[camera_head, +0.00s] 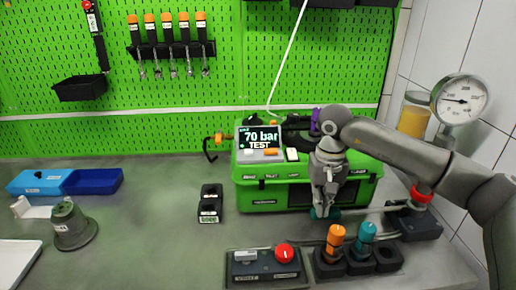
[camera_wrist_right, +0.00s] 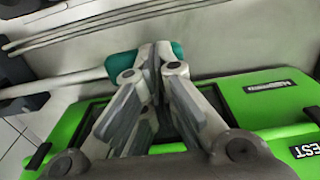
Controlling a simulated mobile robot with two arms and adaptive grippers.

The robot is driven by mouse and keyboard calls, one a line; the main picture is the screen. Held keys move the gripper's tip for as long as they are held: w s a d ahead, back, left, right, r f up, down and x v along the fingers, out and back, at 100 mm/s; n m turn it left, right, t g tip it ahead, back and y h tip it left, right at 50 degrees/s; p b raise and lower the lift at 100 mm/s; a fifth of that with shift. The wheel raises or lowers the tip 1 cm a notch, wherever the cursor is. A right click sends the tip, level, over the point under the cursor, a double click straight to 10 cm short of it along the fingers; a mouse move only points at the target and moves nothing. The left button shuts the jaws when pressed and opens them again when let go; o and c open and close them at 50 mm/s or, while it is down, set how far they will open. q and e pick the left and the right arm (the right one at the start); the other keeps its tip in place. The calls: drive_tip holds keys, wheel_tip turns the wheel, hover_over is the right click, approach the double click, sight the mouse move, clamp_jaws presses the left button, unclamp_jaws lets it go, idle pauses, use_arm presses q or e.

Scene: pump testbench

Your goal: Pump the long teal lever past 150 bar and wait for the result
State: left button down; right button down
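The long lever is a pale rod (camera_head: 362,210) with a teal grip (camera_head: 334,213) at its left end, in front of the green case (camera_head: 265,195). The teal grip also shows in the wrist view (camera_wrist_right: 120,64). My right gripper (camera_head: 322,208) reaches down to this grip. Its fingers (camera_wrist_right: 158,58) come close together at the grip, with teal showing on both sides, and look closed on it; the exact contact is partly hidden. The display (camera_head: 260,137) on the case reads 70 bar and TEST. A round gauge (camera_head: 460,100) stands at the right. My left gripper is not in view.
An orange knob (camera_head: 336,233) and a teal knob (camera_head: 367,231) stand in dark holders in front of the lever. A box with a red button (camera_head: 284,253) is left of them.

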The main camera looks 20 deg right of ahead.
drive_tip(key=shift+r, duration=0.1)
drive_tip(key=shift+s+d+r+p, duration=0.1)
drive_tip(key=shift+d+r+p, duration=0.1)
drive_tip(key=shift+r+p, duration=0.75)
drive_tip(key=shift+d+r+p, duration=0.15)
drive_tip(key=shift+r+p, duration=0.4)
drive_tip(key=shift+r, duration=0.75)
drive_tip(key=shift+s+d+r+p, duration=0.1)
drive_tip(key=shift+d+r+p, duration=0.1)
drive_tip(key=shift+r+p, duration=0.75)
drive_tip(key=shift+r, duration=0.15)
drive_tip(key=shift+w+b, duration=0.1)
drive_tip(key=shift+b, duration=0.3)
drive_tip(key=shift+a+f+b, duration=0.25)
drive_tip(key=shift+f+b, duration=0.95)
drive_tip(key=shift+f, duration=0.6)
drive_tip(key=shift+a+f+b, duration=0.2)
drive_tip(key=shift+f+b, duration=1)
drive_tip(key=shift+f, duration=0.6)
drive_tip(key=shift+d+r+p, duration=0.25)
drive_tip(key=shift+r+p, duration=1)
drive_tip(key=shift+r, duration=0.6)
drive_tip(key=shift+d+r+p, duration=0.2)
drive_tip(key=shift+r+p, duration=1)
drive_tip(key=shift+r, duration=0.65)
drive_tip(key=shift+f, duration=0.15)
